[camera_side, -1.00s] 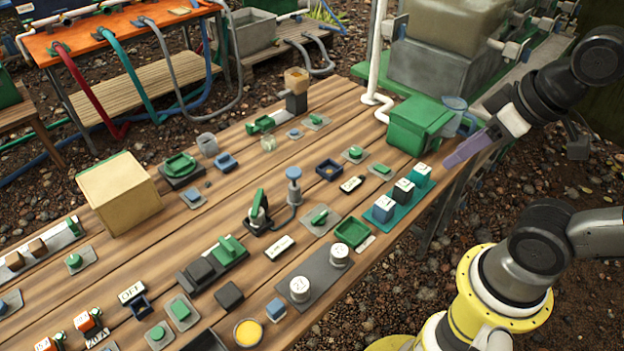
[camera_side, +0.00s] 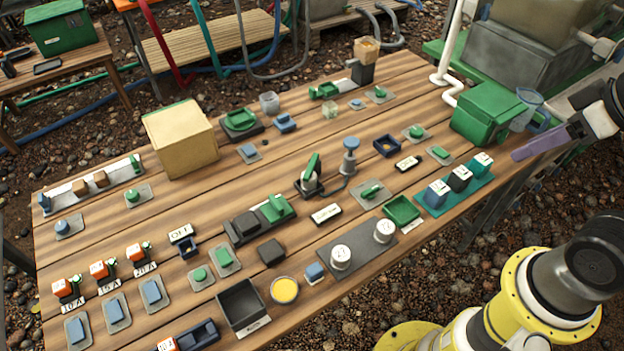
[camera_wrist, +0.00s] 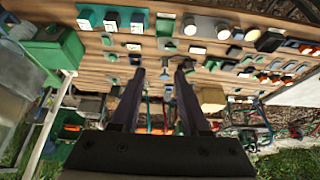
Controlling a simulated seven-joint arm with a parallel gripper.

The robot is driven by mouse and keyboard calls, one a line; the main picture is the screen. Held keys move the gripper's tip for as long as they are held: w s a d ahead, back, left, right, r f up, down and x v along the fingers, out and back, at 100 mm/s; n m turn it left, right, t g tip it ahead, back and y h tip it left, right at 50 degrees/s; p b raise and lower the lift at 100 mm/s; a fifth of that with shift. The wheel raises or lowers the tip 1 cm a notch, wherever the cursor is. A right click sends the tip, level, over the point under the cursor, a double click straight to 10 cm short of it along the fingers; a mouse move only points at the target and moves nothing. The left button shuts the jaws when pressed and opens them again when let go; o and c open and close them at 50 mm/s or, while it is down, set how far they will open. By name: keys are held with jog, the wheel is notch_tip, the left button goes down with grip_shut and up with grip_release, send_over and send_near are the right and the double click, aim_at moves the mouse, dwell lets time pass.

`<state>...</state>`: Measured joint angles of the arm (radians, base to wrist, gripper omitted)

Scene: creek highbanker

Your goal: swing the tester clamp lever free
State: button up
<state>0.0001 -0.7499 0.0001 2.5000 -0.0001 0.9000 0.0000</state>
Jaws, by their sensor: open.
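The likely clamp lever is a green handle (camera_side: 312,166) standing up and leaning slightly on a small dark base (camera_side: 310,186), mid-bench in the side view. A blue-grey knobbed post (camera_side: 350,156) stands just right of it, with a dark cable between them. My gripper shows in the side view as purple fingers (camera_side: 540,146) beyond the bench's right edge, well apart from the lever. In the wrist view my gripper (camera_wrist: 158,82) has two separated fingers with nothing between them. I cannot pick out the lever surely in the wrist view.
A green box (camera_side: 487,117) and a white pipe (camera_side: 447,60) stand near the gripper at the bench's right end. A teal strip (camera_side: 455,194) carries blocks. A cardboard-coloured box (camera_side: 180,138) stands left. Small switches and trays crowd the wooden bench (camera_side: 100,215).

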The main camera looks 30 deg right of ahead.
jog(key=shift+c, duration=0.2)
dwell(0.4)
jog(key=w+r+m, duration=0.6)
jog(key=w+r, duration=0.2)
jog(key=m+g, duration=0.4)
jog(key=g, duration=0.2)
send_over(311, 166)
notch_tip(311, 166, down, 28)
jog(key=shift+f, duration=4.2)
